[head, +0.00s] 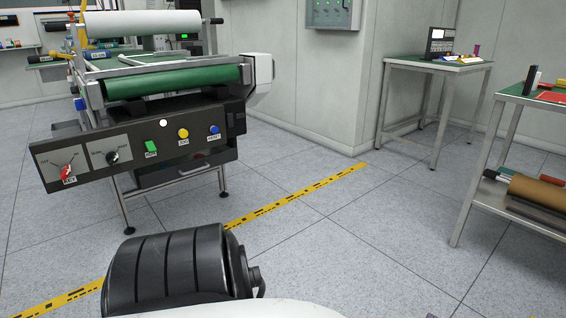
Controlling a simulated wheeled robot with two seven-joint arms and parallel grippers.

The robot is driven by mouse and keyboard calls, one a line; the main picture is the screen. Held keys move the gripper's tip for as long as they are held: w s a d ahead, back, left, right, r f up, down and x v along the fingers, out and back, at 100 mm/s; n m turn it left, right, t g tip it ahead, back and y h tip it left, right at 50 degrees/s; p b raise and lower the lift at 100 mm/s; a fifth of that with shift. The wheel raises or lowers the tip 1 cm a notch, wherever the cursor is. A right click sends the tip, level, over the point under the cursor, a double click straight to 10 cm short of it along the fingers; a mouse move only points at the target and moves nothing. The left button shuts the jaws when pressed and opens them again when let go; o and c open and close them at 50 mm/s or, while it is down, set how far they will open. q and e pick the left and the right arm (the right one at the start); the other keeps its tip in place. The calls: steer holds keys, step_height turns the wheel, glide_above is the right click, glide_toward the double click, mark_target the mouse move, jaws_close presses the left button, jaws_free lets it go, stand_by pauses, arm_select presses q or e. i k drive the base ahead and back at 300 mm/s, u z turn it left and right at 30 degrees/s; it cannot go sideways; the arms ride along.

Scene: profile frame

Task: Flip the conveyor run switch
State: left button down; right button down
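The conveyor machine's dark control panel (130,160) faces me at the left of the head view. A green switch (151,146) sits mid-panel; its small label seems to read RUN, but whether it is up or down is too small to tell. Left of it are a black rotary knob (112,157) and a red key switch (68,173). Right of it are a yellow button (183,133) and a blue button (214,129). A white round lamp (163,123) is above. Neither of my grippers shows in the head view.
The machine has a white roll (150,23) and a green roller (170,82). A yellow floor stripe (270,208) runs past its legs. A table (400,62) and a shelf bench (490,150) stand at right. The floor between is clear. My own black ribbed part fills the bottom.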

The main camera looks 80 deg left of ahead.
mark_target(151, 147)
steer(key=u, duration=2.6)
steer(key=i, duration=1.75)
steer(key=u, duration=0.05)
